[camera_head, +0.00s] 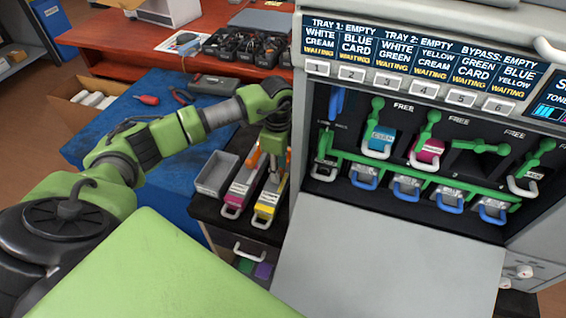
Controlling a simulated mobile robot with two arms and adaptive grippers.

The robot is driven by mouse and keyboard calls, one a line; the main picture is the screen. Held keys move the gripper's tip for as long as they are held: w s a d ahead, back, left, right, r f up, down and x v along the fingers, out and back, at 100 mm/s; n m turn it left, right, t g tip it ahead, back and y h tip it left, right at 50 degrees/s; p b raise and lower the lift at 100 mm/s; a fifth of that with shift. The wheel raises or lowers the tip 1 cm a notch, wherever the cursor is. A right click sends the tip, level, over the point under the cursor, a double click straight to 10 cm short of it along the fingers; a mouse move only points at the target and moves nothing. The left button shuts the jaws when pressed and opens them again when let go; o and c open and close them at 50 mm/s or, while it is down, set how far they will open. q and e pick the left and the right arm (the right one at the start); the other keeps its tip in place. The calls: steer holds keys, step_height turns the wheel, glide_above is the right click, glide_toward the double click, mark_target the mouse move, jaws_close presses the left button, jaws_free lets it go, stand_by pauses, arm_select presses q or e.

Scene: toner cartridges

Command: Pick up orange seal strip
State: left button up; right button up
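My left gripper (273,165) points down at the toner cartridges on the dark cart beside the printer. Its fingers are small and partly hidden, so I cannot tell whether they are open or shut. A magenta cartridge (235,196) and a yellow cartridge (265,205) lie side by side below it. An orange strip (254,158) shows just left of the gripper, at the far end of the cartridges. I cannot tell whether the gripper touches it. My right gripper is not in view.
A grey tray (214,178) sits left of the cartridges. The printer's open front (405,245) stands close on the right, with green levers and cartridges in its slots. A blue-topped table with tools (148,99) and a red bench (130,42) are behind.

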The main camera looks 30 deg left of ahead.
arm_select(q)
steer(key=shift+f, duration=0.1)
steer(key=c, duration=0.8)
step_height(320, 180, up, 9)
steer(key=shift+f+b, duration=0.15)
steer(key=shift+b, duration=0.3)
step_height(320, 180, up, 6)
steer(key=p, duration=0.4)
steer(key=shift+r, duration=0.2)
steer(key=shift+f, duration=0.15)
